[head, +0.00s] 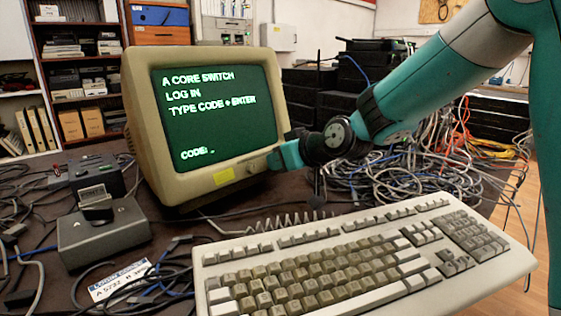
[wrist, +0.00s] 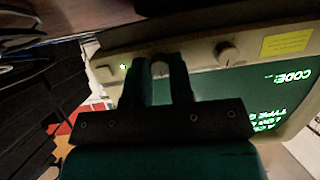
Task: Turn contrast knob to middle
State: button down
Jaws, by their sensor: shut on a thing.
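The beige monitor (head: 160,150) shows green login text on its dark screen. My gripper (head: 275,158) is at the lower right corner of its front bezel. I cannot read any knob label, so I cannot tell which is contrast. The held knob is hidden in the head view.
A beige keyboard (head: 330,262) lies in front of the monitor. A yellow sticker (head: 223,174) is on the bezel. A small green light (wrist: 122,66) glows beside the held knob. Tangled cables (head: 400,178) lie to the right, and grey devices (head: 103,232) stand at left.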

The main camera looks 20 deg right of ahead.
jog(key=shift+d+f, duration=0.1)
jog(key=c, duration=1)
grip_release()
jog(key=p+v, duration=0.2)
jog(key=v, duration=1.5)
jog(key=shift+s+p, duration=0.3)
jog(key=shift+p, duration=0.05)
jog(key=shift+d, duration=0.1)
